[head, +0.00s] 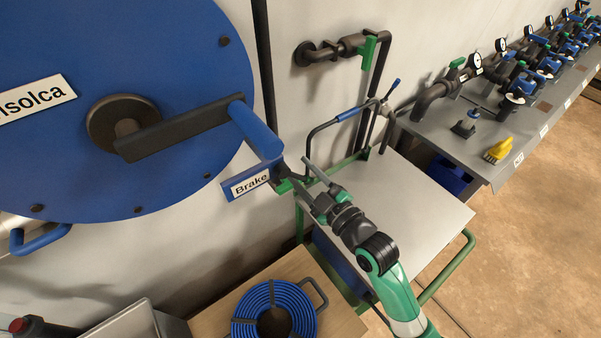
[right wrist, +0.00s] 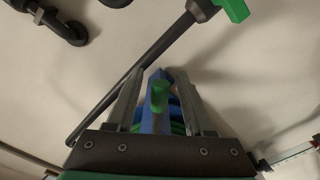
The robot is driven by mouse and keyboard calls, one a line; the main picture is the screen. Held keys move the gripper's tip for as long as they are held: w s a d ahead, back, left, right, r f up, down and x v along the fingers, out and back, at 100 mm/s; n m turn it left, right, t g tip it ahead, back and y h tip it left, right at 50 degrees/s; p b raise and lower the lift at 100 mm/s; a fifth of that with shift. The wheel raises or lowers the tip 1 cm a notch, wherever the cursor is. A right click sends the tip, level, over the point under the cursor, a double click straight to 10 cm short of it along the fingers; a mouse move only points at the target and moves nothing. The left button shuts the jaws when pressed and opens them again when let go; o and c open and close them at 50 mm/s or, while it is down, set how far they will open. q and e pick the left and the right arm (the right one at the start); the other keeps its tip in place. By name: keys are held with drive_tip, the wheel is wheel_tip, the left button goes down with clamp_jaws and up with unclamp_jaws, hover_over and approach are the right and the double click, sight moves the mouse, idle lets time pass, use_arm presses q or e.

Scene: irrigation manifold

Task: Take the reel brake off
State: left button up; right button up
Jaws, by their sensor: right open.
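The reel (head: 190,70) is a large blue disc at the left of the head view, with a dark crank and a blue crank grip (head: 256,132). The brake (head: 226,187) is a blue piece with a white "Brake" label, just below the crank grip, with a small green part at its right end. My right gripper (head: 303,180) is open right beside that green end. In the right wrist view a green tip (right wrist: 158,98) with blue behind it shows between the two open fingers (right wrist: 157,100). I cannot tell whether they touch it. My left gripper is not in view.
A grey-topped cart (head: 400,210) with a green frame stands behind my right arm. A coiled blue hose (head: 245,315) lies on a wooden surface below. A pipe with a green valve handle (head: 368,50) is on the wall. A bench (head: 480,140) with several valves runs along the right.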

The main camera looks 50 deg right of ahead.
drive_tip(key=shift+w+d, duration=0.1)
drive_tip(key=shift+w, duration=0.4)
clamp_jaws()
idle(1.1)
